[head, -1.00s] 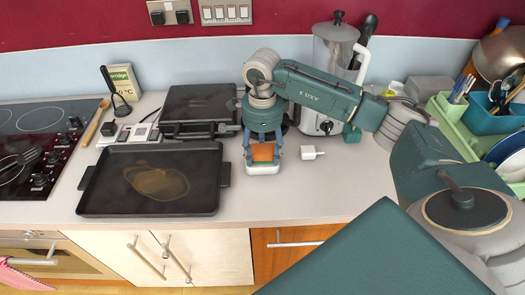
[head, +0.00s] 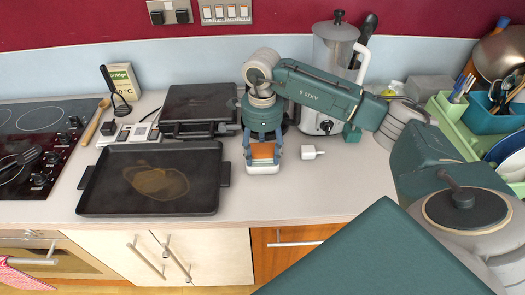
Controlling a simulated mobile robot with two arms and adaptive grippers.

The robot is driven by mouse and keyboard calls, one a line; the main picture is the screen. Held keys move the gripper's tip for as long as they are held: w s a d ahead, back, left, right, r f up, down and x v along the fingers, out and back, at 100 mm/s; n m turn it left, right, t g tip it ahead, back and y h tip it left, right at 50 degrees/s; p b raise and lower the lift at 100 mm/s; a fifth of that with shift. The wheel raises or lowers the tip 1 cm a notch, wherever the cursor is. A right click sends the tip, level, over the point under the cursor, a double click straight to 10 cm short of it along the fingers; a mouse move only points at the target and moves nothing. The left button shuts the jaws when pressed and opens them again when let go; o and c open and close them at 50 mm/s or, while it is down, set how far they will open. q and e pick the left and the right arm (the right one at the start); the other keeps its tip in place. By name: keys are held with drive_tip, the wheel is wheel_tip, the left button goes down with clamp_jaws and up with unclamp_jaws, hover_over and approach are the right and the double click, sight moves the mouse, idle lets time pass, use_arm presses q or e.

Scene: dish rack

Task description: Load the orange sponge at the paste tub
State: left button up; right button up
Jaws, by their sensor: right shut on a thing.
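My right gripper (head: 263,145) points down over the counter and is shut on the orange sponge (head: 263,152). The sponge sits between its fingers, directly above a small white tub (head: 263,168), which I take to be the paste tub. The sponge hides most of the tub's opening, so I cannot tell whether it touches the paste. My left gripper is not in view.
A dark tray (head: 152,207) with a brown stain lies left of the tub. Behind are a closed black grill (head: 200,105) and a blender (head: 333,75). A small white block (head: 308,152) lies just right of the tub. The counter in front is clear.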

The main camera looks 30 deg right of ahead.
sight(262, 152)
drive_tip(key=shift+r+p, duration=1.8)
drive_tip(key=shift+r, duration=1.6)
drive_tip(key=shift+a+f, duration=0.1)
drive_tip(key=shift+a, duration=0.05)
drive_tip(key=s+a+n+b, duration=0.7)
drive_tip(key=s+a+n, duration=0.5)
drive_tip(key=n, duration=1.2)
drive_tip(key=shift+s+a+f, duration=0.3)
drive_tip(key=shift+s, duration=0.65)
drive_tip(key=shift+f, duration=0.1)
